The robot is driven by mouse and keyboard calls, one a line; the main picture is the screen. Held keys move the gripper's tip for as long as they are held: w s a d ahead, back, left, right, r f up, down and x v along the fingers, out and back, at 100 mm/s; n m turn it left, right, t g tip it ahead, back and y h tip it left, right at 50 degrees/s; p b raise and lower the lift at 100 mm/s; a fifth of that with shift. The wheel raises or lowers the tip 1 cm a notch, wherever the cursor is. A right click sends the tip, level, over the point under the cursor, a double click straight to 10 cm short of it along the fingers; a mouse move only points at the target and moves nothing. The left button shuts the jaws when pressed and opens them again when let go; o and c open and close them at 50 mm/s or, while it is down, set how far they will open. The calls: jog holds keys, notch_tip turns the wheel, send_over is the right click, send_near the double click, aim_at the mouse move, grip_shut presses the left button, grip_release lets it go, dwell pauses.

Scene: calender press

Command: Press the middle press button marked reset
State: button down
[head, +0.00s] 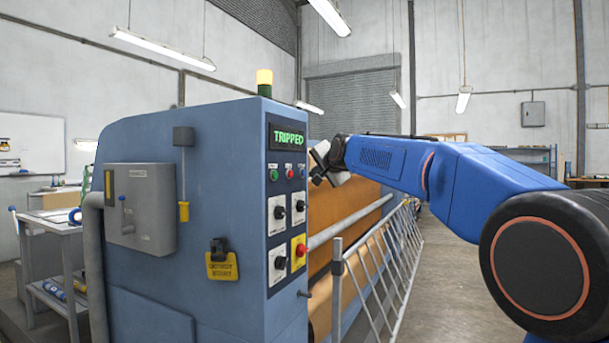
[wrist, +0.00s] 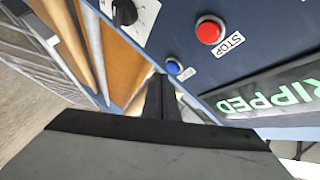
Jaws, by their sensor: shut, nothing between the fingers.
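The blue-grey machine's control panel (head: 287,200) carries a row of three press buttons: green (head: 273,175) at left, red (head: 290,172) in the middle, blue (head: 301,171) at right. In the wrist view the red button (wrist: 209,30) is labelled STOP. The blue button (wrist: 174,68) has a small label beside it that I cannot read fully. No readable reset mark shows. My gripper (head: 319,163) is just right of the panel. In the wrist view the gripper (wrist: 160,82) is shut and empty, its tips appearing close to the blue button; contact cannot be told.
A green display (head: 288,137) reading TRIPPED sits above the buttons. Orange-brown rolls (head: 345,208) and a metal guard rail (head: 378,265) stand right of the panel, under my arm.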

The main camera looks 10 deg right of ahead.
jog(key=shift+w+a, duration=0.1)
jog(key=shift+w+a, duration=0.1)
jog(key=shift+a, duration=0.05)
jog(key=shift+w+a, duration=0.2)
jog(key=shift+a, duration=0.15)
dwell(0.8)
jog(key=shift+d, duration=0.15)
jog(key=shift+s+d, duration=0.45)
jog(key=shift+d, duration=0.05)
dwell(0.5)
jog(key=s+d, duration=0.1)
jog(key=d, duration=0.1)
jog(key=s+d, duration=0.2)
dwell(0.4)
dwell(0.6)
